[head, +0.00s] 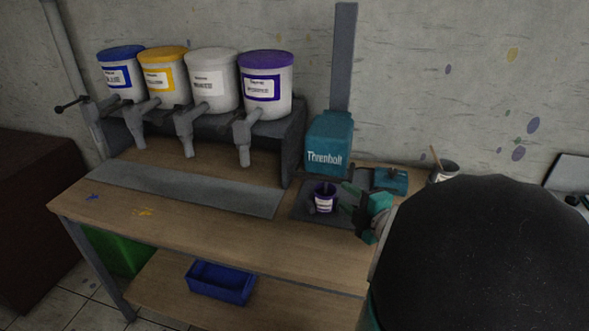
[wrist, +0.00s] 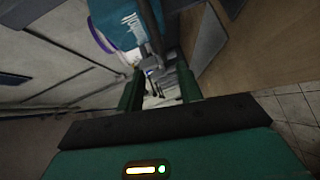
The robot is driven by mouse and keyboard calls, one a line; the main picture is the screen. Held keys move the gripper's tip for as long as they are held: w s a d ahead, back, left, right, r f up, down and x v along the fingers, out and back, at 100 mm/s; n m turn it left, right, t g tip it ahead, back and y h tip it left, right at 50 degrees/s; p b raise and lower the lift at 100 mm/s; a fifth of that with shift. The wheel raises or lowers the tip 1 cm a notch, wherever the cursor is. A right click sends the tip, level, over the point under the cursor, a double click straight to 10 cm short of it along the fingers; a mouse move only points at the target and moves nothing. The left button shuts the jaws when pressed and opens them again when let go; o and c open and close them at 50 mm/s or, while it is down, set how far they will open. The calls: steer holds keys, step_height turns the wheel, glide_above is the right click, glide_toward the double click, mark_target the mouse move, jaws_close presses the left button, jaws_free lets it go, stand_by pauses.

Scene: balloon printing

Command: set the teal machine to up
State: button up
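The teal machine (head: 328,143), lettered in white, stands on the right of the workbench, below a tall grey post. It also shows at the top of the wrist view (wrist: 118,20). A small cup with a purple rim and label (head: 325,199) stands in front of it. A teal box with a dark top (head: 391,180) sits to its right; a control there is too small to make out. My gripper (head: 352,198) is right of the cup, in front of the machine. In the wrist view its fingers (wrist: 160,80) are apart, with nothing clearly held between them.
Several paint buckets with taps, including a purple-lidded one (head: 266,85), stand on a dark rack at the left. A can with a stick (head: 443,172) is at the back right. A blue tray (head: 221,282) sits on the lower shelf. The bench front (head: 210,222) is mostly clear.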

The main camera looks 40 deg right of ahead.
mark_target(322, 180)
steer(key=w, duration=0.4)
steer(key=w+d+f, duration=0.1)
steer(key=w, duration=0.6)
steer(key=shift+w+d+f, duration=0.15)
steer(key=shift+w+f, duration=0.15)
steer(key=shift+w, duration=0.1)
steer(key=shift+c, duration=0.3)
jaws_close()
